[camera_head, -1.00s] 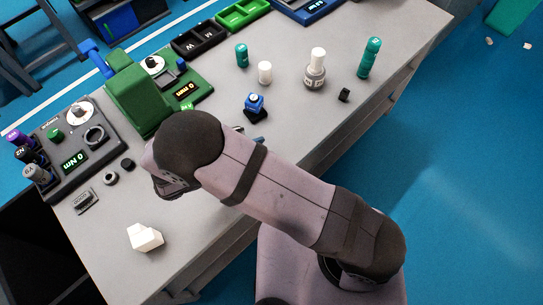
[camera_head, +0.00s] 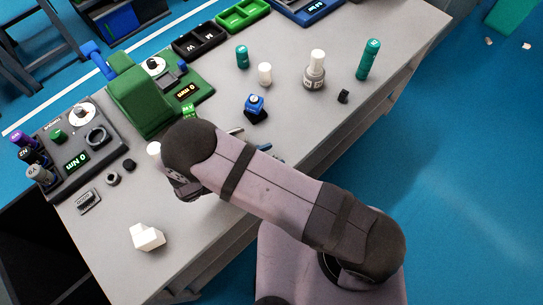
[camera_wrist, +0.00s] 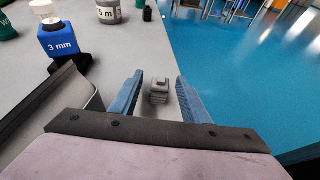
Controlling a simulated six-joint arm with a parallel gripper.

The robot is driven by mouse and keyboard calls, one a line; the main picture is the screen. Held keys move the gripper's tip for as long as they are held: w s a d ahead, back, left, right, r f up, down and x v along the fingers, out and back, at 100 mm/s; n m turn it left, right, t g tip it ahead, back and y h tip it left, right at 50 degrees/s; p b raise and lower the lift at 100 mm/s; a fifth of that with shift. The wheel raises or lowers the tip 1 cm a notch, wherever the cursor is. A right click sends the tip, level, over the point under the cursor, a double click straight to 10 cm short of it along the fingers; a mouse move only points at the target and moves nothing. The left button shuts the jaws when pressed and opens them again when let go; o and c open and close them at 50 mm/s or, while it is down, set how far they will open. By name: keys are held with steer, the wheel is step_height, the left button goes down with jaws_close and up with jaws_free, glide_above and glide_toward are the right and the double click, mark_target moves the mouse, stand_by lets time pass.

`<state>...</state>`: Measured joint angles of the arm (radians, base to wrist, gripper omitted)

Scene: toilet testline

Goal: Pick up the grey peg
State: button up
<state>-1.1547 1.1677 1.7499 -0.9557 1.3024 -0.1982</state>
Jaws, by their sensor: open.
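A small grey piece (camera_wrist: 159,97), which looks like the grey peg, stands on the grey table near its right edge in the wrist view. Its exact shape is hard to make out. My gripper (camera_wrist: 160,78) is open, with one blue finger on each side of the piece and a visible gap to each. I cannot tell how far the fingertips are above the table. In the head view my own arm hides the piece, and only bits of the blue fingers show past the arm.
A blue 3 mm block (camera_wrist: 60,42) on a black base is left of my fingers. A white block (camera_head: 147,237) lies front left. The table drops off on the right.

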mark_target(275, 155)
steer(key=p+x, duration=0.2)
steer(key=x, duration=0.1)
steer(key=shift+d+r, duration=0.1)
steer(key=shift+d, duration=0.05)
steer(key=shift+x, duration=0.75)
jaws_close()
